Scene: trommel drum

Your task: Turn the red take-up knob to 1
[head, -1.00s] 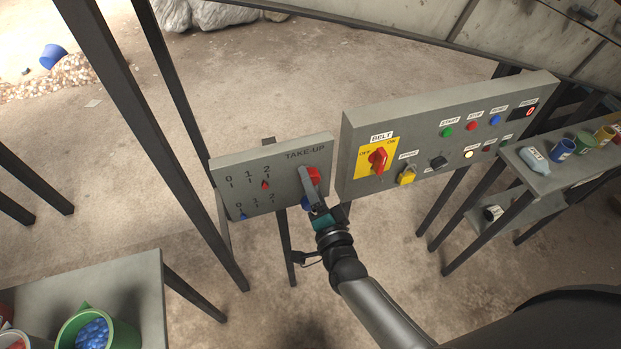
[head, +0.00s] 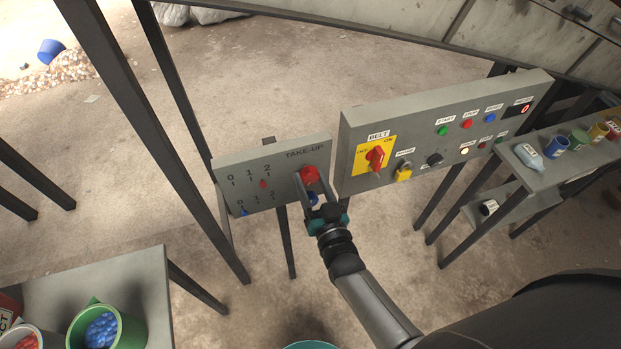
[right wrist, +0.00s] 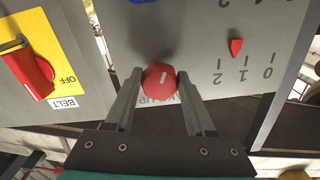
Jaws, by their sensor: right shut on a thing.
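The grey take-up panel (head: 225,177) has a red knob (head: 309,174) at its upper right. My right gripper (head: 309,182) is shut on this knob, one finger on each side. In the right wrist view the knob (right wrist: 159,80) sits between the fingertips (right wrist: 159,84), its white line close to upright there. The red pointer (head: 263,184) stands under the upper scale; in the right wrist view the pointer (right wrist: 235,47) lies between marks 1 and 2. My left gripper is not in view.
A blue knob (head: 313,198) sits just below the red one, partly hidden by my gripper. A blue pointer (head: 244,211) marks the lower scale. The belt panel (head: 348,130) with a red switch (head: 375,157) stands close at right. A green bucket (head: 133,333) is at lower left.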

